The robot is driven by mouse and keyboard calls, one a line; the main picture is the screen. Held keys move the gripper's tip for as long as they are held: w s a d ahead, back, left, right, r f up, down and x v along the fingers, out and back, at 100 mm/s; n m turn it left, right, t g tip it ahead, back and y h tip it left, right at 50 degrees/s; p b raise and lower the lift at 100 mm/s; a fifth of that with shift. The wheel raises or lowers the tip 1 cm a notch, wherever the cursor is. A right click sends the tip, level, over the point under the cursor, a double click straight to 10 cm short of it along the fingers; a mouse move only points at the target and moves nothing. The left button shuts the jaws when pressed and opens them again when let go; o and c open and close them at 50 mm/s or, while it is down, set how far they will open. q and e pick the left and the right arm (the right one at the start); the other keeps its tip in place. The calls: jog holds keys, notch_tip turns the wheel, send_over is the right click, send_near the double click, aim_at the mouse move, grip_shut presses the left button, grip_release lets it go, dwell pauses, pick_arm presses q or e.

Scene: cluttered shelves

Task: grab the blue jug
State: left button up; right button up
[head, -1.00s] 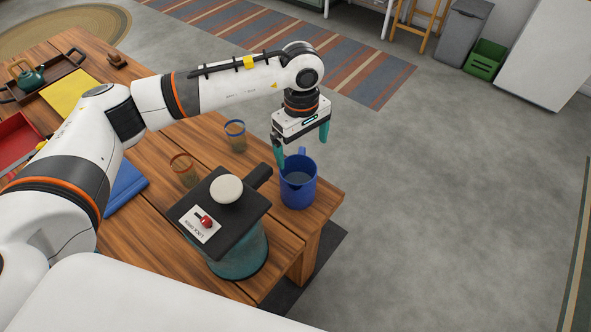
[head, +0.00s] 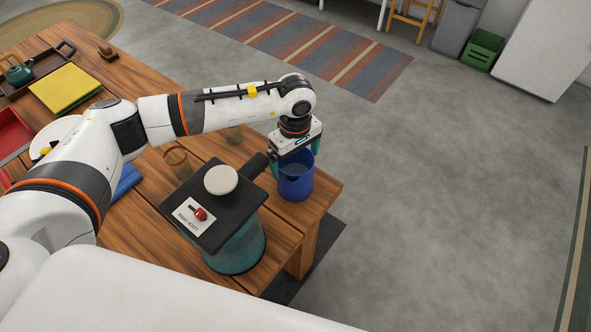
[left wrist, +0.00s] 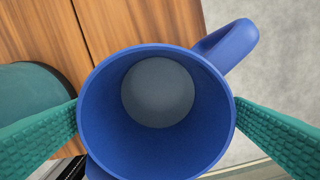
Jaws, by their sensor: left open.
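The blue jug (head: 296,184) stands upright near the right corner of the wooden table. In the left wrist view I look down into the open, empty-looking jug (left wrist: 157,112), with its handle at the upper right. My left gripper (head: 300,170) is over the jug, pointing down. Its teal fingers are open, one on each side of the jug's rim in the wrist view (left wrist: 157,118). I cannot tell whether the fingers touch the jug walls. My right gripper is not in view.
A teal pot (head: 236,247) with a black board (head: 222,222) on it stands just left of the jug. A white round object (head: 221,180) and a card with a red item (head: 197,216) lie on the board. The table's right edge is close to the jug.

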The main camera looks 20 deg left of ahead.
aim_at(294, 169)
pick_arm(q)
jog(key=f, duration=0.1)
jog(key=f+p, duration=0.1)
jog(key=f, duration=0.3)
jog(key=shift+a, duration=0.25)
jog(key=shift+c, duration=0.3)
jog(key=c, duration=0.9)
jog(key=shift+c, duration=1.1)
jog(key=shift+r, duration=0.1)
